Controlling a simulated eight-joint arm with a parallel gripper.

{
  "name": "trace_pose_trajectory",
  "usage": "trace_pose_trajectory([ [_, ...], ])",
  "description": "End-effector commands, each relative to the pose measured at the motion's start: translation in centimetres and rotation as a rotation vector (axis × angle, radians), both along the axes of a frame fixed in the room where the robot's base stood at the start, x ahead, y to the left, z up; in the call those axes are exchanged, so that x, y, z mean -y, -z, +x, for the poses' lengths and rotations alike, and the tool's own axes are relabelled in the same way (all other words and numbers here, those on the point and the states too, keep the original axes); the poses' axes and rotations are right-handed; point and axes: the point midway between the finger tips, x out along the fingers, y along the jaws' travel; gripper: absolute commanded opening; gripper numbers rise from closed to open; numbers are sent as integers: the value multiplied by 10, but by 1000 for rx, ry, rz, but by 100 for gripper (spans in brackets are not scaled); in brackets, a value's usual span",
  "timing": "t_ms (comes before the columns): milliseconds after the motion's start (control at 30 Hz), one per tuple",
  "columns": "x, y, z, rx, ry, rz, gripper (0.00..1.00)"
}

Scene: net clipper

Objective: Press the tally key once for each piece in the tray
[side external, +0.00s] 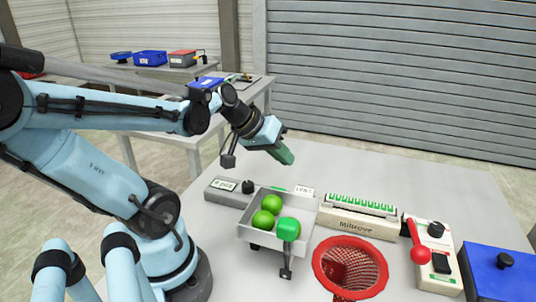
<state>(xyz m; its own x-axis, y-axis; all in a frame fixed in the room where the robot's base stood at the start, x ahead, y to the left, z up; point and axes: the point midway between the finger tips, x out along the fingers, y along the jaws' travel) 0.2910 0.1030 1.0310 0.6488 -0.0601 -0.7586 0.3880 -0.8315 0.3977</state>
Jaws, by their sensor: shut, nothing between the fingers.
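A grey tray (246,233) stands in the middle of the table. Green balls (271,203) lie in it; two show clearly and part of another seems hidden behind a green block (288,227) at the tray's near side. A low grey box (225,195) with a black knob (248,187) and a label stands left of the tray, partly behind it. I cannot tell for sure which control is the tally key. My gripper (287,156) has green fingers, shut and empty. It is in the air above and behind the tray, touching nothing.
A Milgrove unit (357,225) with a green-marked row stands right of the tray. A red net (350,268) is in front of it. Further right are a white box (433,273) with a red lever (419,254) and a blue box (495,282).

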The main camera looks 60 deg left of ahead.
Motion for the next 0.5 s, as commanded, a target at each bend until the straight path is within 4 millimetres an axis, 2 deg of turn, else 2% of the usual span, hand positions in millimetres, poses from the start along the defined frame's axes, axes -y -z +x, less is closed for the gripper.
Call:
trace_pose_trajectory([
  [33, -11, -2, -1, 17, -37, -23, 0],
  [200, -30, -6, -4, 63, -103, -75, 0],
  [500, -37, -8, -6, 85, -128, -97, 0],
])
